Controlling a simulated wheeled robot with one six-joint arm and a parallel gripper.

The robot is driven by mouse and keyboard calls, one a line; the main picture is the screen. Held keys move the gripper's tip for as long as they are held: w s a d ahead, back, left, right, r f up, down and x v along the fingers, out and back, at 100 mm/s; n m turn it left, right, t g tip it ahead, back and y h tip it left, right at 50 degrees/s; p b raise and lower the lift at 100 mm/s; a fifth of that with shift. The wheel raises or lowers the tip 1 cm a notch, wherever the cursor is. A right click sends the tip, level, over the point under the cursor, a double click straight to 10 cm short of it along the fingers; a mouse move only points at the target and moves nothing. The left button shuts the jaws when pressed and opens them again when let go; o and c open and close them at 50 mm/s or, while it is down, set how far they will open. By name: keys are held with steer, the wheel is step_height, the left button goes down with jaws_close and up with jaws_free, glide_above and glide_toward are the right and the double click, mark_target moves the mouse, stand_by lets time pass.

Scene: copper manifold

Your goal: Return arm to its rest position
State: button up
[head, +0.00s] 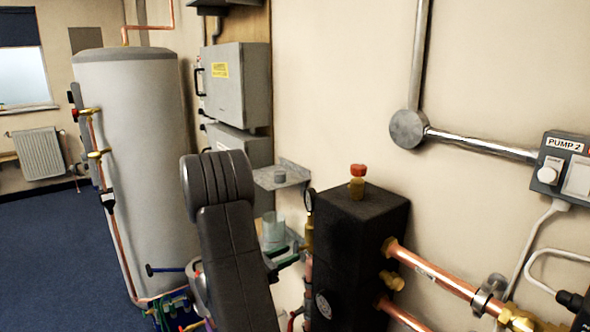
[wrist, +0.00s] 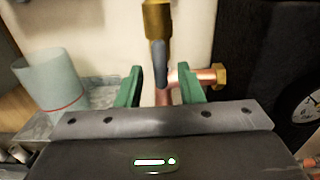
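My gripper (wrist: 160,72) shows in the wrist view with its two green fingers apart. A copper pipe (wrist: 163,97) and a brass fitting with a grey lower part (wrist: 158,20) show between and beyond the fingers. I cannot tell whether they touch. No held object is visible. In the head view my dark arm rises in the lower middle, and the green fingers (head: 287,259) show partly beside the black manifold block (head: 352,240). The rest of the gripper is hidden behind the arm.
A clear cup (wrist: 48,82) stands left of the fingers on a grey shelf (wrist: 100,97). A black block with a gauge (wrist: 305,108) is close on the right. Copper pipes (head: 435,274) extend right. A grey tank (head: 138,165) stands left; blue floor (head: 50,260) is open beyond.

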mark_target(293, 252)
steer(key=shift+x, duration=1.8)
